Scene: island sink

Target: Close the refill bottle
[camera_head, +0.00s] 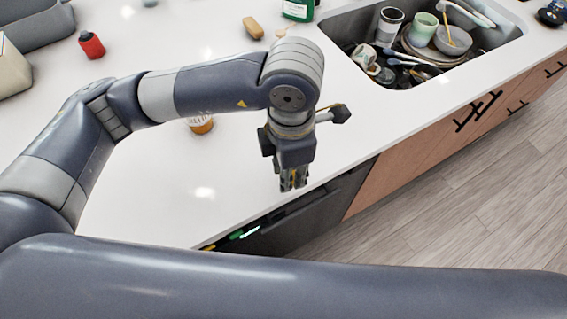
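A green bottle (298,9) with a pale label stands at the far edge of the view, cut off at the top, so its cap is hidden. A small red bottle (91,45) with a dark top is at the upper left. I cannot tell for sure which is the refill bottle. My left gripper (293,185) points down over the counter's front edge, well apart from both bottles. Its fingers look close together with nothing seen between them, but the gap is too small to judge. My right gripper is out of view.
A sink (420,88) full of dishes is at the upper right. An orange-labelled jar (201,124) sits partly behind my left arm. A tan sponge-like block (253,28) lies near the green bottle. The white counter (150,200) is clear at front left.

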